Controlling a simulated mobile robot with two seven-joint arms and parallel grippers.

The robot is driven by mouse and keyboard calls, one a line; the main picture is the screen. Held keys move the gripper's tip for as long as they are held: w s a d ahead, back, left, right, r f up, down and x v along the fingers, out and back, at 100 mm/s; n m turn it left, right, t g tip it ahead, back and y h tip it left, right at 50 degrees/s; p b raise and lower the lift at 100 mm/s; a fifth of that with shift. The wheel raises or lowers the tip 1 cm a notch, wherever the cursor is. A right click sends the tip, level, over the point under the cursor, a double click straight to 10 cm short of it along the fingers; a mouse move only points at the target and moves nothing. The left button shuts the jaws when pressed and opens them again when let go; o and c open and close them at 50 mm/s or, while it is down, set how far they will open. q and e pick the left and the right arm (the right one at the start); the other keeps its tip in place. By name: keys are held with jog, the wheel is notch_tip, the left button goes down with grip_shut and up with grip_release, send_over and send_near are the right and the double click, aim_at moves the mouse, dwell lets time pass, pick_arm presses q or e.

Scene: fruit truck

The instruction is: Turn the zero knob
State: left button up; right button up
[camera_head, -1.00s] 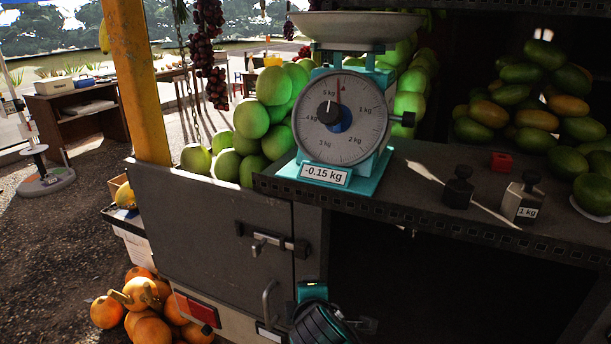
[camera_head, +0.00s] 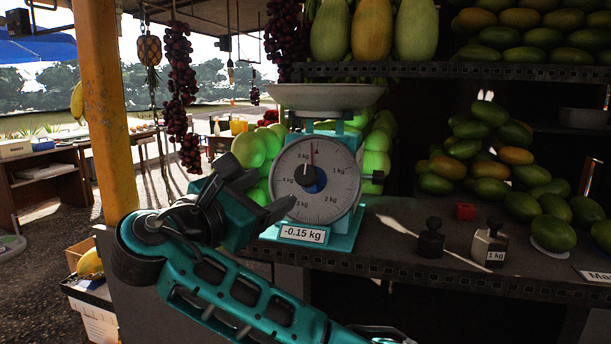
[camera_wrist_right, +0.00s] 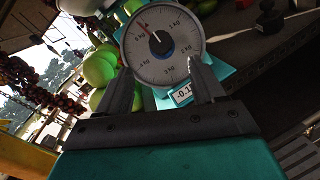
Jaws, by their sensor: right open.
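The teal scale (camera_head: 345,237) stands on the dark shelf with a round dial (camera_head: 330,190) and a pan (camera_head: 325,97) on top. Its label (camera_head: 302,234) reads -0.15 kg. A small black knob (camera_head: 377,177) sticks out of the scale's right side; I take it as the zero knob. My right gripper (camera_head: 268,188) is open and empty, in front of the dial's left side, away from that knob. In the right wrist view the dial (camera_wrist_right: 160,68) lies beyond the two spread fingers (camera_wrist_right: 160,80); I cannot make out the side knob there. My left gripper is not in view.
A black weight (camera_head: 430,240), a 1 kg weight (camera_head: 488,247) and a red cube (camera_head: 465,211) stand right of the scale. Green fruit (camera_head: 250,150) is piled behind it at left. A yellow post (camera_head: 108,130) rises at left.

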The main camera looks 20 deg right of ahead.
aim_at(304, 174)
jog(key=p+x, duration=0.1)
jog(key=x, duration=1.1)
jog(key=shift+w+d, duration=0.2)
jog(key=shift+w, duration=0.05)
jog(key=c, duration=1)
jog(key=shift+f, duration=0.1)
jog(key=shift+m, duration=0.4)
